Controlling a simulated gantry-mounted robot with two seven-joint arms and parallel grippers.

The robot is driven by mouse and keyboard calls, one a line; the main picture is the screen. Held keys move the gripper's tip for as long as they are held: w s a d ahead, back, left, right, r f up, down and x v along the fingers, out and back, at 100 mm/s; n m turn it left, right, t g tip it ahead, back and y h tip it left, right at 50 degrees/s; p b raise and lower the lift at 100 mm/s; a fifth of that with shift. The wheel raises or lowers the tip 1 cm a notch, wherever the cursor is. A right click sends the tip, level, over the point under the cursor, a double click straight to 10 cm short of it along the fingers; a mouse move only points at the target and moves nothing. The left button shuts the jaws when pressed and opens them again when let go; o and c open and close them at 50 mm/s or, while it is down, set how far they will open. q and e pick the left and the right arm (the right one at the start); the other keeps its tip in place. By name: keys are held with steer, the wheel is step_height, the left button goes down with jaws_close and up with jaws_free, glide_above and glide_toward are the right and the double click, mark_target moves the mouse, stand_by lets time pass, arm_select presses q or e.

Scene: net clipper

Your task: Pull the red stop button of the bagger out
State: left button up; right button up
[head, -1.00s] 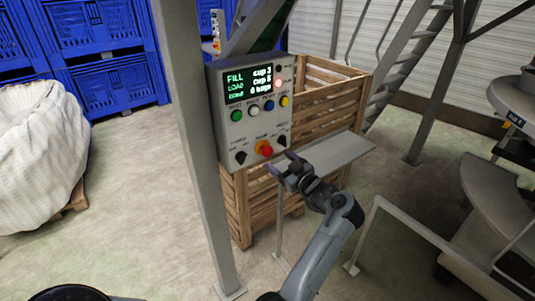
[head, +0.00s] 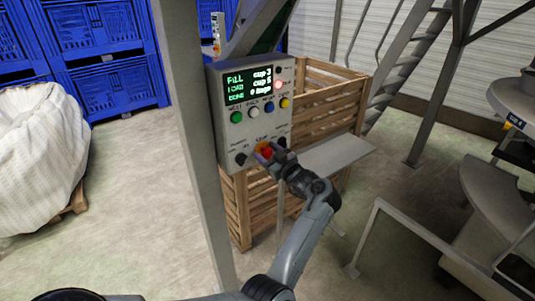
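The red stop button (head: 267,150) sits on a yellow base low on the front of the grey bagger control box (head: 226,143). My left gripper (head: 269,152) is at the button, its fingertips on either side of it and partly covering it. I cannot tell whether the fingers touch or squeeze the button. My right gripper is not in view.
Black knobs (head: 240,159) flank the button. Above are coloured push buttons (head: 253,111) and a lit display (head: 247,86). A grey post (head: 190,140) stands left of the box. A wooden crate (head: 325,105) and a grey shelf plate (head: 340,155) are close on the right.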

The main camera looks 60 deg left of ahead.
arm_select(q)
jaws_close()
steer(key=shift+d+r+p, duration=0.2)
steer(key=shift+d+p, duration=0.2)
steer(key=shift+d, duration=0.25)
steer(key=shift+c, duration=0.4)
jaws_free()
steer(key=o, duration=0.3)
steer(key=shift+f, duration=0.15)
steer(key=shift+o, duration=0.2)
